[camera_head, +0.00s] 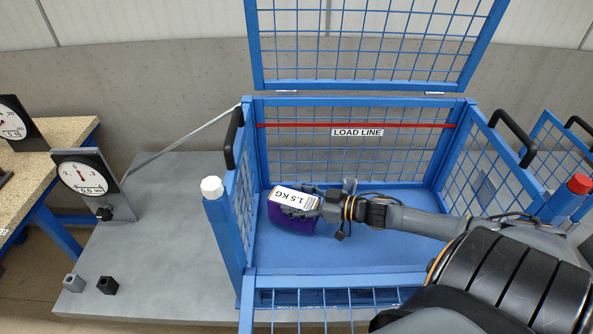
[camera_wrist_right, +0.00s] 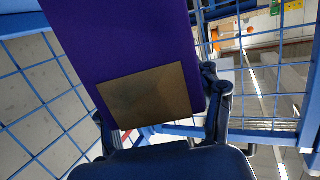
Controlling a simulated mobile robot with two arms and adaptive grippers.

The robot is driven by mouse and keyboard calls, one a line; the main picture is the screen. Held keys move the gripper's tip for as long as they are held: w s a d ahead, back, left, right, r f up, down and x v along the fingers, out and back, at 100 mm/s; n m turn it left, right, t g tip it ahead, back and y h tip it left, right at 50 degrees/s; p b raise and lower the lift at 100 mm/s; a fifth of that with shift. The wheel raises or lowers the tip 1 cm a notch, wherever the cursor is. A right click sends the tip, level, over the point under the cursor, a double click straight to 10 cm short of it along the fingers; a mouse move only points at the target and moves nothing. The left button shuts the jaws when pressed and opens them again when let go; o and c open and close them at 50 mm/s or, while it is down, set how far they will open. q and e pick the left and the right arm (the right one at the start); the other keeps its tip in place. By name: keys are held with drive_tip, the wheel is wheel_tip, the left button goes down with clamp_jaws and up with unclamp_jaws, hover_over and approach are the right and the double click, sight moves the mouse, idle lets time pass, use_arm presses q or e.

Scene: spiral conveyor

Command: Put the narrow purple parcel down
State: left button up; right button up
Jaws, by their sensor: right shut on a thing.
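The narrow purple parcel (camera_head: 291,219) is inside the blue mesh crate, near its left side, with a white label reading 1.5 KG on top. My right gripper (camera_head: 308,205) reaches in from the right and is shut on the parcel. In the right wrist view the purple parcel (camera_wrist_right: 130,40) with a brown patch fills the space between the fingers of the right gripper (camera_wrist_right: 165,110). The blue crate (camera_head: 350,270) has its lid raised at the back. I cannot tell whether the parcel touches the crate floor. My left gripper is not in view.
A red load line (camera_head: 300,126) runs across the crate's back wall. A grey platform (camera_head: 170,270) with a dial scale (camera_head: 84,172) and small weights stands left. Mesh walls and blue posts surround the crate. Its floor right of the parcel looks clear apart from my arm above.

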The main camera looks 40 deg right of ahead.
drive_tip(key=shift+w+f+b, duration=0.15)
drive_tip(key=shift+f+b, duration=0.25)
drive_tip(key=shift+f, duration=1.45)
drive_tip(key=o, duration=1.9)
drive_tip(key=shift+s+f, duration=0.2)
drive_tip(key=shift+o, duration=0.2)
drive_tip(key=p+v, duration=0.1)
drive_tip(key=v, duration=1.1)
